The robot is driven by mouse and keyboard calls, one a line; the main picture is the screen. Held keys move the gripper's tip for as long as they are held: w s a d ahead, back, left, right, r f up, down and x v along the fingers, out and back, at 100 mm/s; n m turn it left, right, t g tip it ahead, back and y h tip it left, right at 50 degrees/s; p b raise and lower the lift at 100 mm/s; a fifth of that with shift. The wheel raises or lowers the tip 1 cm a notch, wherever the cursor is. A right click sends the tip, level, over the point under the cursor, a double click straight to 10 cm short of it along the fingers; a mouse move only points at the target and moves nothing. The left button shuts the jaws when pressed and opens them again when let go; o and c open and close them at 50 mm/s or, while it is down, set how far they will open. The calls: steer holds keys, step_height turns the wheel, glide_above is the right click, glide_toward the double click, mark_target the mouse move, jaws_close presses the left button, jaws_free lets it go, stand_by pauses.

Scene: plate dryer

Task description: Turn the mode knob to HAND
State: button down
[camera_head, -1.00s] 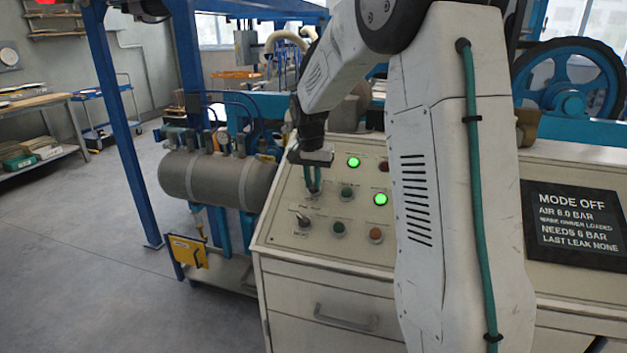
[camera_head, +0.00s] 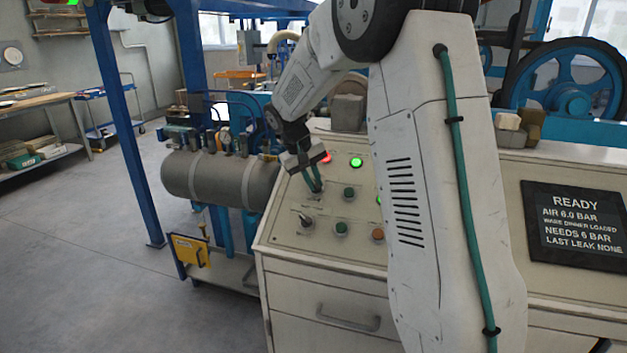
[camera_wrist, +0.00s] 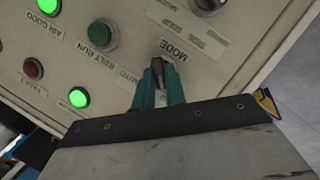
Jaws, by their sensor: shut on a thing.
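The mode knob (camera_wrist: 158,70) is a small dark knob on the control panel, beside the upside-down word MODE in the wrist view. My gripper (camera_wrist: 160,80) has its two teal fingers shut on the knob, one on each side. In the head view my gripper (camera_head: 315,185) reaches down to the upper left of the panel and hides the knob. The label AUTO shows beside the fingers in the wrist view; I see no HAND label. The display (camera_head: 575,225) reads READY, AIR 6.0 BAR, LAST LEAK NONE.
Close by on the panel are a second selector knob (camera_head: 305,220), green buttons (camera_head: 341,228) and (camera_head: 349,193), and an orange button (camera_head: 377,235). A red lamp (camera_head: 326,157) and a green lamp (camera_head: 356,162) are lit. An air tank (camera_head: 220,180) stands left of the cabinet.

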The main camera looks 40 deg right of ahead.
steer(key=shift+s+f, duration=0.1)
steer(key=shift+f, duration=0.05)
stand_by(0.4)
steer(key=c, duration=1.4)
jaws_free()
steer(key=shift+c, duration=0.2)
steer(key=v, duration=0.8)
steer(key=s+a+y, duration=0.1)
steer(key=s+a, duration=0.4)
steer(key=s, duration=0.7)
steer(key=s+a+n+t+y, duration=0.1)
steer(key=s+a, duration=0.4)
steer(key=s, duration=0.7)
steer(key=s+a+n+t+y, duration=0.1)
steer(key=s+a+y, duration=0.1)
steer(key=s+a, duration=0.4)
steer(key=s, duration=0.5)
steer(key=shift+s+r, duration=0.25)
steer(key=shift+s, duration=0.15)
